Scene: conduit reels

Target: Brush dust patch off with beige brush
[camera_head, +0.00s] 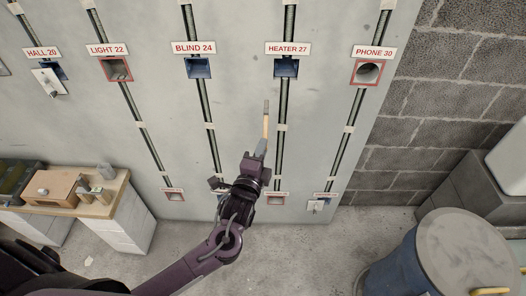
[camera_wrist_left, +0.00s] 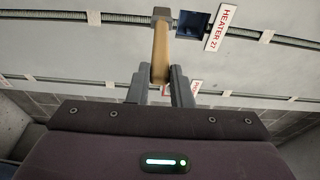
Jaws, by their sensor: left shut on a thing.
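My left gripper (camera_head: 261,149) is raised in front of the grey wall panel (camera_head: 240,100), below and left of the HEATER 27 box. It is shut on a beige brush (camera_head: 265,128), which points up with its grey end uppermost. In the left wrist view the beige brush (camera_wrist_left: 160,52) stands between the fingers of the left gripper (camera_wrist_left: 161,82), its grey head near the blue HEATER 27 box. I cannot tell whether the brush touches the wall. I cannot make out a distinct dust patch. My right gripper is not in view.
Labelled boxes such as BLIND 24 (camera_head: 198,68), HEATER 27 (camera_head: 286,68) and PHONE 30 (camera_head: 366,73) line the wall, with conduits running between. A bench (camera_head: 112,200) with a wooden box stands left. A blue drum (camera_head: 398,270) stands right. Some floor between is clear.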

